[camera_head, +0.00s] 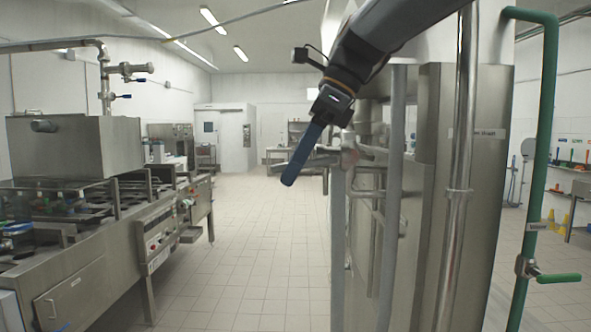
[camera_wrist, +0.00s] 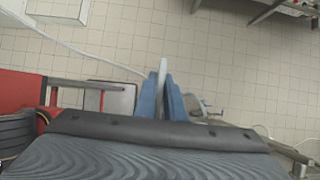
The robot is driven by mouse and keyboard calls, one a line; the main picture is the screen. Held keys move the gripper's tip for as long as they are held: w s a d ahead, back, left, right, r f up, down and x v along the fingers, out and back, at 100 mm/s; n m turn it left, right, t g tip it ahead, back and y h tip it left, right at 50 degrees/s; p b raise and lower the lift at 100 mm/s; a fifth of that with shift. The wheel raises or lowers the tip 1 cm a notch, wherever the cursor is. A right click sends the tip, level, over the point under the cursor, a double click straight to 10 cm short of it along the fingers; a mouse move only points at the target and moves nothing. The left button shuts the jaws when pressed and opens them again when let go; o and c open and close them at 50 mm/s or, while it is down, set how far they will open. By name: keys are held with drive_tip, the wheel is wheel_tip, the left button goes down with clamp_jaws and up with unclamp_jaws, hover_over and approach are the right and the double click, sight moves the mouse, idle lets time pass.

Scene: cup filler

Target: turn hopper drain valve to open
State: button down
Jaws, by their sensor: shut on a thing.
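My gripper (camera_head: 291,175) reaches down from the upper right in the head view, its long blue fingers pointing down and left. A grey valve lever (camera_head: 320,161) runs left from a valve body (camera_head: 348,152) on the steel frame and passes at the fingers. In the wrist view, my gripper (camera_wrist: 161,84) is shut on the pale lever (camera_wrist: 162,69), which sticks out between the two blue fingers. The fingers hide part of the lever. I cannot tell from these frames how far the valve is turned.
Steel posts (camera_head: 394,200) and a tall steel cabinet (camera_head: 470,210) stand close on the right. A green pipe with a green valve handle (camera_head: 558,278) is farther right. A steel filling machine (camera_head: 85,260) lines the left side. The tiled floor (camera_head: 258,250) between is clear.

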drive_tip(key=shift+r, duration=0.15)
idle(0.4)
drive_tip(key=c, duration=2.1)
unclamp_jaws()
wheel_tip(320, 180, up, 10)
drive_tip(key=shift+b, duration=0.9)
